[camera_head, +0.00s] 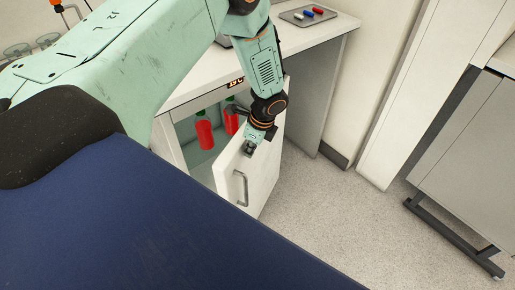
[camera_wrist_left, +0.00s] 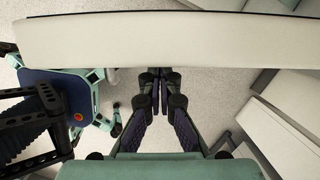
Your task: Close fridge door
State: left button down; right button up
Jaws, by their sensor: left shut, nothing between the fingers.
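The fridge door (camera_head: 262,178) is white with a grey bar handle (camera_head: 240,187) and stands open under the white counter. The fridge interior (camera_head: 202,150) shows to the left of the door. My left gripper (camera_head: 249,149) is shut and empty at the door's top edge, above the handle. I cannot tell whether it touches the door. In the left wrist view the closed fingers (camera_wrist_left: 160,95) are in the middle, and a white panel edge, likely the door (camera_wrist_left: 160,40), spans the top. My right gripper is not in view.
Red bottles (camera_head: 205,134) stand inside the fridge. A grey tray (camera_head: 298,19) with small coloured items lies on the counter (camera_head: 330,32). A grey cabinet (camera_head: 470,135) on a dark metal frame stands at the right. The speckled floor (camera_head: 340,220) between is clear.

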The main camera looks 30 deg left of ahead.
aim_at(234, 139)
pick_arm(q)
jog(key=shift+s+a+r+m+p, duration=0.1)
jog(key=shift+s+a+m+p, duration=0.05)
jog(key=shift+a, duration=0.3)
jog(key=shift+s+a+r+m+p, duration=0.1)
jog(key=shift+a+m+p, duration=0.05)
jog(key=shift+a, duration=0.3)
jog(key=a, duration=0.2)
jog(key=a+m+p, duration=0.1)
jog(key=shift+s+a+f, duration=0.15)
jog(key=shift+s+a, duration=0.1)
jog(key=shift+a, duration=0.15)
jog(key=shift+s+a+m, duration=0.15)
jog(key=shift+a+m, duration=0.25)
jog(key=shift+a, duration=0.6)
jog(key=shift+d+p, duration=0.15)
jog(key=shift+p, duration=0.15)
